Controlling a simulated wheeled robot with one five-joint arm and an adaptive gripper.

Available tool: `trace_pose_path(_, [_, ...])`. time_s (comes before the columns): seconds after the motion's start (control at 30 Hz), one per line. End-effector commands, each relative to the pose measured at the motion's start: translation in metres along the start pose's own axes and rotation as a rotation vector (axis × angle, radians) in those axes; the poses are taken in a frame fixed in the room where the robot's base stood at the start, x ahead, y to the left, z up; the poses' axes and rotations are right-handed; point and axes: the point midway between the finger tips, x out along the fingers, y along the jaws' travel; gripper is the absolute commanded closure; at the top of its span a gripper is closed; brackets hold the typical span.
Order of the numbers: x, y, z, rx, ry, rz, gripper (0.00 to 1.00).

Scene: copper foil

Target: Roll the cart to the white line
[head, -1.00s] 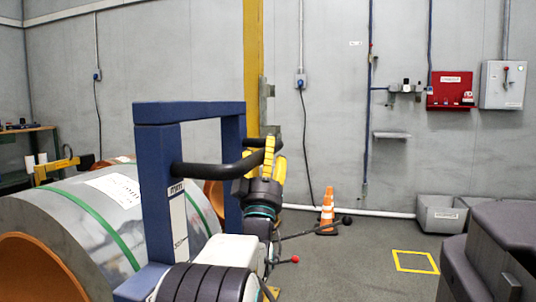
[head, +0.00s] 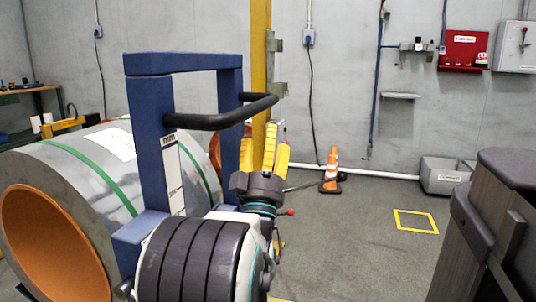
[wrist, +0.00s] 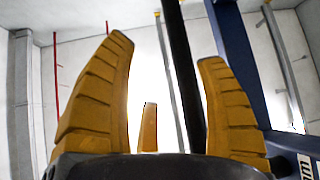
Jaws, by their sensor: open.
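The cart shows as an upright blue frame (head: 150,130) with a black bar handle (head: 225,115) curving out from it. My gripper (head: 263,142) is open, its yellow fingers pointing up just below and right of the handle in the head view. In the wrist view the handle (wrist: 182,80) passes as a dark bar beyond the gap between the open fingers (wrist: 165,50), nearer the right one. I see no contact. The blue frame (wrist: 240,60) also stands at right there. The cart's wheels are hidden, and no white line shows.
A large silver roll (head: 70,160) with an orange core and green bands lies beside the blue frame. A yellow square (head: 416,221) marks open grey floor. A dark padded block (head: 490,220) stands close at right.

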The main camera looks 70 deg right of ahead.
Motion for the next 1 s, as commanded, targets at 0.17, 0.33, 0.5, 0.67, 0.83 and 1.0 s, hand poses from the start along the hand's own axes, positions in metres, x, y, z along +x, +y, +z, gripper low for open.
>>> trace_pose_path(0.17, [-0.018,0.002,0.002,0.0,-0.004,0.003,0.35])
trace_pose_path(0.33, [-0.028,0.004,0.002,-0.001,-0.004,0.006,0.35])
trace_pose_path(0.5, [-0.031,0.004,0.002,-0.001,-0.003,0.007,0.35])
trace_pose_path(0.67, [-0.031,0.004,0.002,-0.001,-0.003,0.007,0.35])
trace_pose_path(0.83, [-0.03,0.004,0.001,0.0,-0.003,0.006,0.35])
trace_pose_path(1.0, [-0.024,-0.004,0.006,0.01,-0.03,-0.013,0.35])
